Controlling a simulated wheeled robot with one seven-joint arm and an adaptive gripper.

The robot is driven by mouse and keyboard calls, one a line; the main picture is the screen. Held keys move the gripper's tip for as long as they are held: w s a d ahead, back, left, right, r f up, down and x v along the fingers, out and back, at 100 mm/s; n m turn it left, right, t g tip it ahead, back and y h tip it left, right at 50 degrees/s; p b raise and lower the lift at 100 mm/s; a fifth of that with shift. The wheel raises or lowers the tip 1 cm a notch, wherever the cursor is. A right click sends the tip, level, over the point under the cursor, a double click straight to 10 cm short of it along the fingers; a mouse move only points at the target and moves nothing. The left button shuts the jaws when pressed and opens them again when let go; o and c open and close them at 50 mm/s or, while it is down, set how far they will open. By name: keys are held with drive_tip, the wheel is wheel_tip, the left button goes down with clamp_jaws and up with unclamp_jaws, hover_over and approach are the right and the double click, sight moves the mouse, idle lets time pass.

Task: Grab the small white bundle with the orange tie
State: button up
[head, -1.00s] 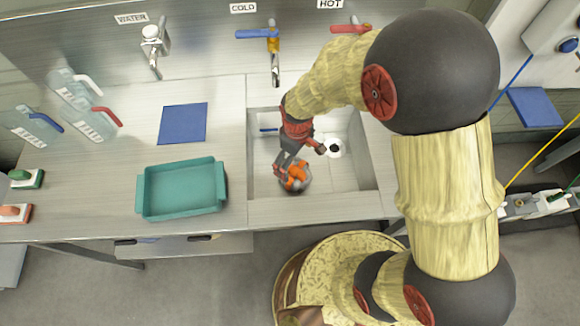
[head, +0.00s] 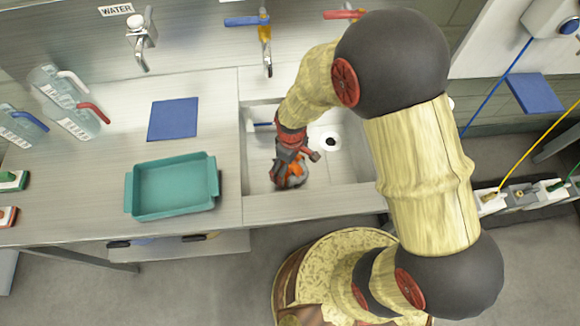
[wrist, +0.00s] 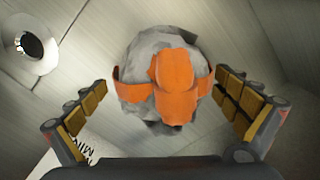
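The small white bundle with the orange tie (wrist: 150,55) sits in the sink basin. In the wrist view it looks greyish white, with a broad orange tie wrapped around it. My gripper (wrist: 165,100) is open, with its padded fingers on either side of the bundle and a visible gap on each side. In the head view my gripper (head: 287,170) reaches down into the sink over the bundle (head: 294,181), hiding part of it.
The sink (head: 348,175) has walls around the bundle and a drain (head: 330,141) to its right. A teal tray (head: 172,188) and a blue mat (head: 173,119) lie on the counter to the left. Taps, including a yellow one with a blue handle (head: 264,35), stand behind the sink.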

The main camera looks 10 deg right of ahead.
drive_tip(key=shift+c, duration=1.2)
drive_tip(key=c, duration=1.1)
drive_tip(key=shift+c, duration=0.2)
